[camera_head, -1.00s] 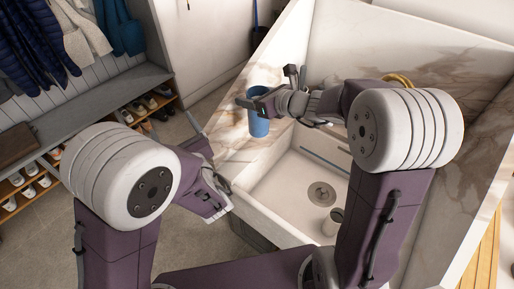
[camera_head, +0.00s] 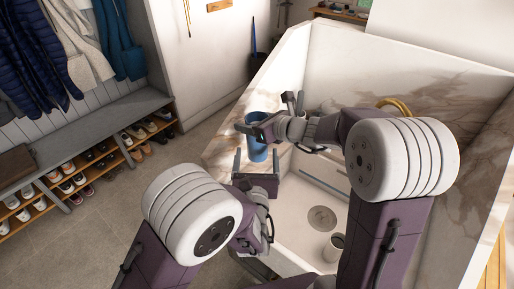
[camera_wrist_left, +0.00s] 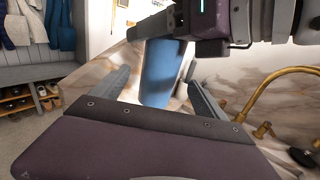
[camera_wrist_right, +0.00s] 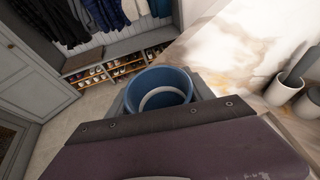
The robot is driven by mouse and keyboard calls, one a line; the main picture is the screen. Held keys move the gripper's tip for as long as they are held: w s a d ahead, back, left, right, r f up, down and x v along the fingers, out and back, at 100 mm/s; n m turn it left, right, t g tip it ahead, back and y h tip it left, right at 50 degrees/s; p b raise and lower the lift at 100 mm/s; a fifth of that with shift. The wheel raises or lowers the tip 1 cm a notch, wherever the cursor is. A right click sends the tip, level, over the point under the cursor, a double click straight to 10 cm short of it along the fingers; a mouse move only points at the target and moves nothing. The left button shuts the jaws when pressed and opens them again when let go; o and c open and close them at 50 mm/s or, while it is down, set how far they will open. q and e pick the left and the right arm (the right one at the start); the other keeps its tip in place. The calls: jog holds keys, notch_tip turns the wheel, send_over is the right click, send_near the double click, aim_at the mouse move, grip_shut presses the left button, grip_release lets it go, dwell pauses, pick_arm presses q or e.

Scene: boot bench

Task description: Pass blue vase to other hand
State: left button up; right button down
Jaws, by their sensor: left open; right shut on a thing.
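The blue vase (camera_head: 257,150) is a tall open cylinder, held upright at the near left end of the sink's marble ledge. My right gripper (camera_head: 252,128) is shut on it near its rim. The right wrist view looks down into the vase's round mouth (camera_wrist_right: 159,90). My left gripper (camera_head: 256,163) is open and empty, just below the right one, with a finger to each side of the vase's lower part. In the left wrist view the vase (camera_wrist_left: 160,75) stands beyond and between the open fingertips (camera_wrist_left: 155,85). Whether the vase's base touches the ledge is hidden.
The marble sink (camera_head: 395,75) surrounds the right arm, with a white cup (camera_head: 333,246) near its drain (camera_head: 322,218). A brass tap (camera_wrist_left: 265,100) rises at the right in the left wrist view. A shoe bench (camera_head: 95,140) stands left; the floor between is clear.

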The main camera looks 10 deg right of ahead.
aim_at(257, 147)
pick_arm(q)
jog(key=x, duration=0.5)
jog(key=shift+w+d, duration=0.1)
jog(key=shift+w, duration=0.2)
jog(key=c, duration=1.7)
jog(key=shift+c, duration=0.6)
pick_arm(e)
jog(key=shift+c, duration=1.5)
grip_release()
